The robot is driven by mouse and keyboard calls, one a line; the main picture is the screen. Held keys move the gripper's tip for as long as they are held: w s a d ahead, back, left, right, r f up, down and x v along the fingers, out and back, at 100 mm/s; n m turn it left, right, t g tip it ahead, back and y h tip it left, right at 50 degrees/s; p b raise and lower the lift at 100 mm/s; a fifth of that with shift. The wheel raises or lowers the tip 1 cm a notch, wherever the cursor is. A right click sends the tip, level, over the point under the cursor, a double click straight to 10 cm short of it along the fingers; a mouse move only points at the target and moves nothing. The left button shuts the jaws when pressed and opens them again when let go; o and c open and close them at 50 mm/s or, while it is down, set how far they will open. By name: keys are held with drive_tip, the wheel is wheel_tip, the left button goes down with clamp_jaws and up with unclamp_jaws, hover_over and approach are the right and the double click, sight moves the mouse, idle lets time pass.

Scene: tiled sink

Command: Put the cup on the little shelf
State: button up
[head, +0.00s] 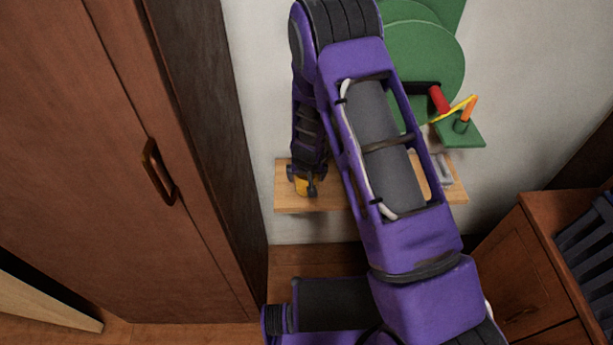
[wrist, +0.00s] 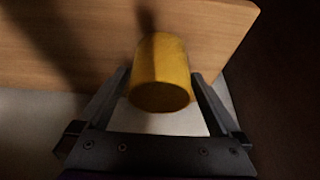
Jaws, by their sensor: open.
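The yellow cup (head: 302,186) is at the left end of a light wooden wall shelf (head: 284,200), seen in the head view. In the wrist view the cup (wrist: 162,62) is over the shelf's wooden surface (wrist: 215,35), between the two fingers of my gripper (wrist: 160,76). The fingers are open, one on each side of the cup. In the head view my gripper (head: 306,182) points down at the cup and hides part of it. Whether the cup rests fully on the shelf is hard to tell.
My arm hides the middle of the wooden shelf. A small green ledge (head: 470,137) with a red item and a yellow-orange item is at the upper right, below a green disc (head: 435,65). A tall brown cabinet (head: 110,150) stands close on the left, a drawer unit (head: 530,265) at right.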

drive_tip(key=p+v, duration=0.2)
drive_tip(key=v, duration=1)
drive_tip(key=shift+r, duration=0.2)
